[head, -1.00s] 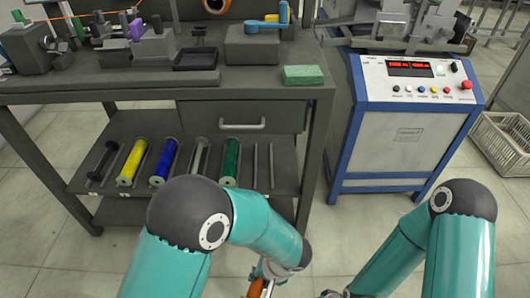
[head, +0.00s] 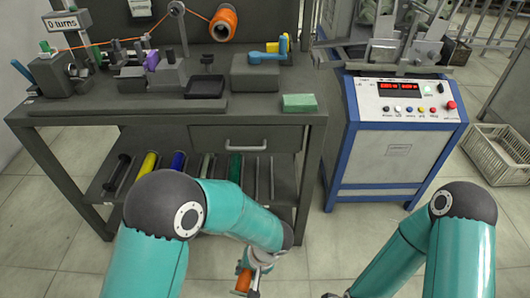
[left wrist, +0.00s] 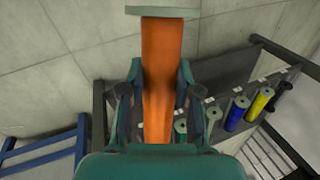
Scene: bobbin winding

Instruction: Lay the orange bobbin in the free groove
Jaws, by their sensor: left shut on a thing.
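My left gripper (head: 256,264) is shut on the orange bobbin (head: 242,281), in front of the bench and right of my left arm. In the left wrist view the orange bobbin (left wrist: 158,75) is between the two fingers (left wrist: 158,95), with a pale flange at its far end. On the lower shelf (head: 95,195) lie a dark spindle (head: 118,170) and yellow (head: 146,166), blue (head: 177,162), grey (head: 205,165) and green (head: 235,167) bobbins. A free groove (head: 258,177) is right of the green one. My right gripper (head: 335,295) barely shows at the bottom edge; its jaws are hidden.
The bench top (head: 130,112) with its drawer (head: 245,140) overhangs the shelf. A bench leg (head: 310,175) bounds the shelf on the right. A blue-and-white control cabinet (head: 400,150) stands to the right, then a white crate (head: 500,155). Floor between bench and cabinet is clear.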

